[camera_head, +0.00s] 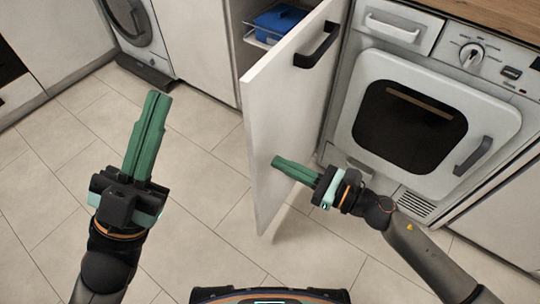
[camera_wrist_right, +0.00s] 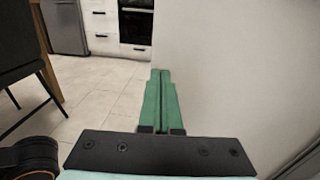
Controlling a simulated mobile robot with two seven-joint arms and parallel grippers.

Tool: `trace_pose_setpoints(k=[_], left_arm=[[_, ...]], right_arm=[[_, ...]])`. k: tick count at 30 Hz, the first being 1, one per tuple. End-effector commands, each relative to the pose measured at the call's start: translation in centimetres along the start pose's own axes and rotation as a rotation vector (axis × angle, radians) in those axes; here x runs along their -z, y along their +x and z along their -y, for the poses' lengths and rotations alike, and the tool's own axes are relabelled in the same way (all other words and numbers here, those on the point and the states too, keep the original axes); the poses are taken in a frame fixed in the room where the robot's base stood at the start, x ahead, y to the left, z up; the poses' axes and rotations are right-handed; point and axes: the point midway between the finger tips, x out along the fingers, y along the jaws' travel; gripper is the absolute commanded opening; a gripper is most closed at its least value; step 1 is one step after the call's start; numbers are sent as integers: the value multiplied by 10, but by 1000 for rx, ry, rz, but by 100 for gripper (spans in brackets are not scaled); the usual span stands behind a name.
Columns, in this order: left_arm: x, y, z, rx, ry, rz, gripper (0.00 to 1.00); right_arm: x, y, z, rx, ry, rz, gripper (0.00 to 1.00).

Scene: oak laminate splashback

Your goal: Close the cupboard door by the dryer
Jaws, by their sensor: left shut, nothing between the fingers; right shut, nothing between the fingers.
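The white cupboard door (camera_head: 285,115) stands wide open, swung out into the room, beside the dryer (camera_head: 425,115). Its dark handle (camera_head: 317,46) is near the top of the face towards the dryer. My left gripper (camera_head: 155,97) is shut and empty, above the floor left of the door.
A washing machine (camera_head: 130,20) stands at the back left. Tiled floor (camera_head: 60,190) is clear left of the door. A dark chair (camera_wrist_right: 25,65) shows in the right wrist view.

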Motion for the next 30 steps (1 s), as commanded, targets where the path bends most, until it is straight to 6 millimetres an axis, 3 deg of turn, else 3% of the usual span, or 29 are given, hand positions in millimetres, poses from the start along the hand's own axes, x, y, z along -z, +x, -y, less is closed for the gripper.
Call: trace_pose_setpoints(k=[3, 9, 23, 30], left_arm=[[0, 1, 0, 0, 2, 0, 0], [1, 1, 0, 0, 3, 0, 0], [1, 1, 1, 0, 3, 0, 0], [2, 3, 1, -1, 5, 0, 0]], right_arm=[[-1, 20, 0, 0, -1, 2, 0], [0, 36, 0, 1, 0, 1, 0], [0, 38, 0, 3, 1, 0, 0], [0, 51, 1, 30, 4, 2, 0]])
